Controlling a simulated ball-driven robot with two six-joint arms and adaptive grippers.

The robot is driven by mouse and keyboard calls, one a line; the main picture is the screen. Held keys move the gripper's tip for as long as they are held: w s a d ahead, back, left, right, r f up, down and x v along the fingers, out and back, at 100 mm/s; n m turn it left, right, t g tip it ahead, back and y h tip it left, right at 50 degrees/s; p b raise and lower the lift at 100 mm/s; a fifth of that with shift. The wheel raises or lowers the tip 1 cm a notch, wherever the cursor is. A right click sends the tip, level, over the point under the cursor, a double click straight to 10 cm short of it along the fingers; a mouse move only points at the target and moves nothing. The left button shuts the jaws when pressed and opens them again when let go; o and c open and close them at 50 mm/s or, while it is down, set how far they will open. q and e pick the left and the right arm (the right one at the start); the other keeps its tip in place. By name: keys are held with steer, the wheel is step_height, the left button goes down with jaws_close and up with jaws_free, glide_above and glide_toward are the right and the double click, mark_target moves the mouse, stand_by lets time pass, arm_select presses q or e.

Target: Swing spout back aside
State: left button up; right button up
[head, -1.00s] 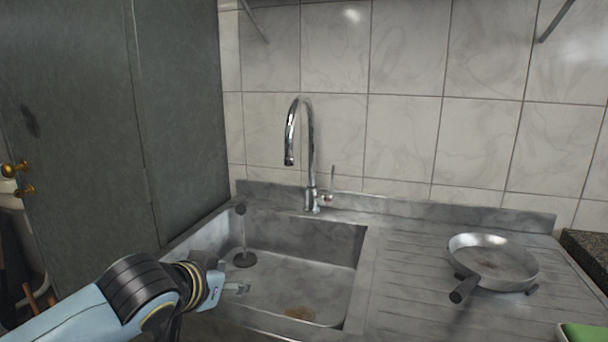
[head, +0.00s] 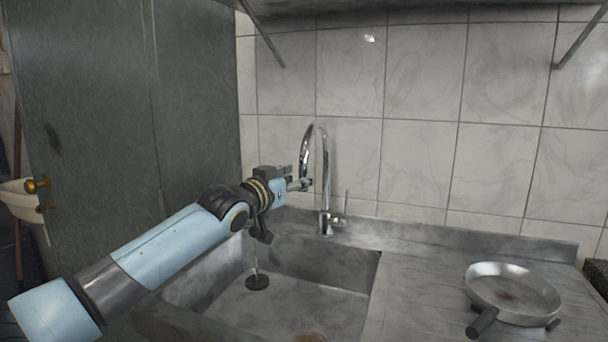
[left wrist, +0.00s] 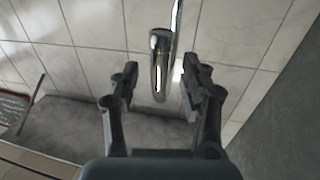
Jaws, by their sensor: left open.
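The chrome spout (head: 307,150) arches from the tap base (head: 325,222) behind the sink. It bends to the left in the head view, and its free end hangs over the sink. My left gripper (head: 305,184) is raised to the lower end of the spout. In the left wrist view the spout (left wrist: 160,66) hangs between the two spread fingers of the left gripper (left wrist: 158,82). I cannot tell whether a finger touches it. In the head view the gripper and its fingers partly cover the spout's end. My right gripper is not in view.
The grey sink basin (head: 300,300) lies below, with a dark round plug or drain (head: 257,283). A frying pan (head: 512,290) stands on the ribbed drainboard (head: 420,275). A dark cabinet panel (head: 195,110) is close on the left. A tiled wall (head: 420,80) stands behind the tap.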

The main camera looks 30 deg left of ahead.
mark_target(304, 174)
arm_select(q)
steer(key=shift+w+a+b, duration=0.1)
steer(key=shift+w+b, duration=0.25)
steer(key=shift+w, duration=1.4)
steer(key=shift+c, duration=0.2)
jaws_close()
steer(key=shift+f, duration=0.15)
